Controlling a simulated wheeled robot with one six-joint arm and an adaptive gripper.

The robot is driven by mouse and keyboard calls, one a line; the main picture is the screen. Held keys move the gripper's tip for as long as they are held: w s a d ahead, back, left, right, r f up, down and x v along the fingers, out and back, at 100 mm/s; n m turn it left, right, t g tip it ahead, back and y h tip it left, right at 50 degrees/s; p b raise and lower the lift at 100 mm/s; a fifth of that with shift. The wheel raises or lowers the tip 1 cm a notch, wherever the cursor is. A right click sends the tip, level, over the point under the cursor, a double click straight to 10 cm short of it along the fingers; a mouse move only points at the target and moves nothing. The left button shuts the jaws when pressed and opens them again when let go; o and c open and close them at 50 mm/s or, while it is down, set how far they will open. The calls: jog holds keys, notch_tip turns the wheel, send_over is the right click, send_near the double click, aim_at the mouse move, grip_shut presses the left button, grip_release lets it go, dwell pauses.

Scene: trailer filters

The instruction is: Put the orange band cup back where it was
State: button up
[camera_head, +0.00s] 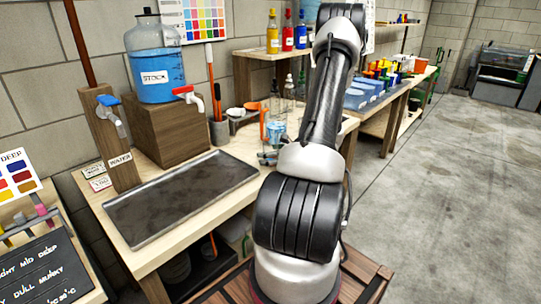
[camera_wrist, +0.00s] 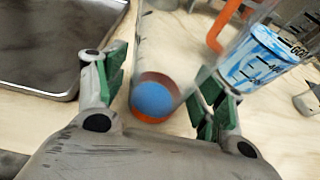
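The orange band cup (camera_wrist: 152,110) is clear, with an orange band and a round blue patch at its near end in the wrist view. It stands between the green-padded fingers of my gripper (camera_wrist: 160,92), which are close against both its sides. I take the gripper as shut on it, though the clear wall makes the contact hard to see. In the head view my gripper (camera_head: 268,156) is low over the bench, right of the grey tray, and mostly hidden by my arm. I cannot make out the cup there.
A jug with blue liquid (camera_wrist: 262,62) and an orange handle is close right of my gripper. The dark tray (camera_head: 180,200) lies left. Brush pots (camera_head: 218,130) and glass bottles (camera_head: 289,92) stand behind. Bare wood lies between tray and gripper.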

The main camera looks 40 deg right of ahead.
jog(key=shift+r, duration=0.2)
jog(key=a+v, duration=0.1)
jog(key=v, duration=1)
jog(key=s+a+r+n+g+y, duration=0.1)
jog(key=a+r+n+g+y, duration=0.2)
jog(key=a+n, duration=0.4)
jog(key=a+r+n+g+y, duration=0.1)
jog(key=a+r+n+g, duration=0.1)
jog(key=a+r+n, duration=0.5)
jog(key=s+a+r+n+g+y, duration=0.1)
jog(key=a+r+n+g+y, duration=0.15)
jog(key=a, duration=0.65)
jog(key=s+a+r+n+g+h, duration=0.1)
jog(key=s+a+r+n+h, duration=0.2)
jog(key=n, duration=1.5)
jog(key=s+r+h, duration=0.4)
jog(key=s+r, duration=0.3)
jog(key=r, duration=0.1)
jog(key=shift+a+h, duration=0.35)
jog(key=shift+a, duration=0.05)
jog(key=shift+n+g, duration=0.25)
